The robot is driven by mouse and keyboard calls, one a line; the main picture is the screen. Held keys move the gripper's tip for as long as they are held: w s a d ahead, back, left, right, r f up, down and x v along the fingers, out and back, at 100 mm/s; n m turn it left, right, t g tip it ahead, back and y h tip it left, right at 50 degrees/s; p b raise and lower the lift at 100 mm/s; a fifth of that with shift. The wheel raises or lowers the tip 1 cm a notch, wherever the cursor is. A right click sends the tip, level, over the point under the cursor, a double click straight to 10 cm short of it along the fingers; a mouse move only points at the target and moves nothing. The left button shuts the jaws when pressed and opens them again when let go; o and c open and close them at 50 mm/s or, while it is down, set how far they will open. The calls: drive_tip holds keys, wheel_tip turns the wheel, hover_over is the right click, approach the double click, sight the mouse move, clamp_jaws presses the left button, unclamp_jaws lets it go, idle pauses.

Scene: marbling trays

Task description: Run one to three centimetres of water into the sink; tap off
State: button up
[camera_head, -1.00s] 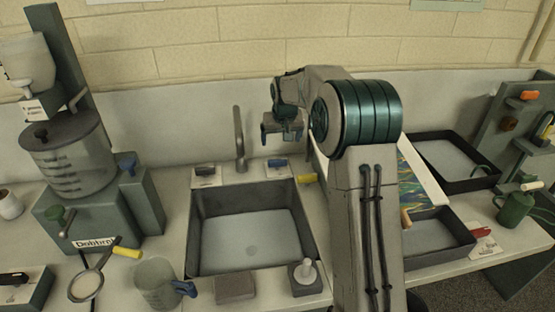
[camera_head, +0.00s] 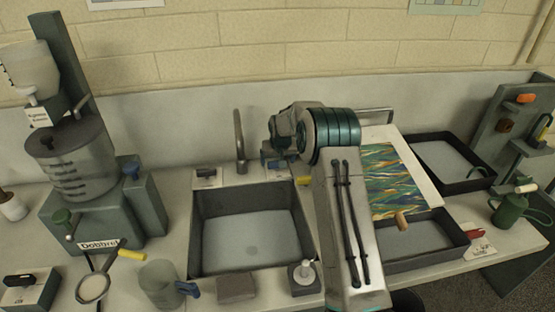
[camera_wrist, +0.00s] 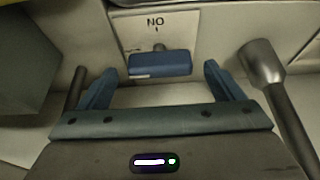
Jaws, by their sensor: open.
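The sink (camera_head: 196,230) is a dark rectangular basin with a pale flat bottom; its round drain shows, and I cannot tell whether any water lies in it. The grey tap spout (camera_head: 239,135) rises behind it, with no visible stream; it also shows in the wrist view (camera_wrist: 262,62). A dark lever (camera_head: 205,172) sits left of the spout. A blue lever (camera_wrist: 160,65) under a label sits to its right, largely hidden by my arm in the head view. My gripper (camera_wrist: 159,74) is open, its fingertips on either side of the blue lever's near edge, with gaps at both sides.
A plug-like piece with a pale knob (camera_head: 304,272), a grey block (camera_head: 236,289) and a jug (camera_head: 158,284) stand along the sink's front. A yellow-ended piece (camera_head: 304,181) is at the sink's back right corner. Trays (camera_head: 470,246) and a patterned sheet (camera_head: 385,180) lie right of my arm.

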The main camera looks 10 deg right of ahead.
drive_tip(key=shift+w+f, duration=0.25)
drive_tip(key=shift+f, duration=0.3)
drive_tip(key=c, duration=1)
drive_tip(key=shift+a+f+b, duration=0.1)
drive_tip(key=shift+f+b, duration=0.1)
drive_tip(key=shift+b, duration=0.3)
drive_tip(key=shift+a+f+m+h+b, duration=0.15)
drive_tip(key=shift+m+h+b, duration=0.25)
drive_tip(key=shift+m+b, duration=0.6)
drive_tip(key=shift+r+m+h+b, duration=0.3)
drive_tip(key=shift+m+h+b, duration=0.1)
drive_tip(key=shift+m+b, duration=0.7)
drive_tip(key=o, duration=1)
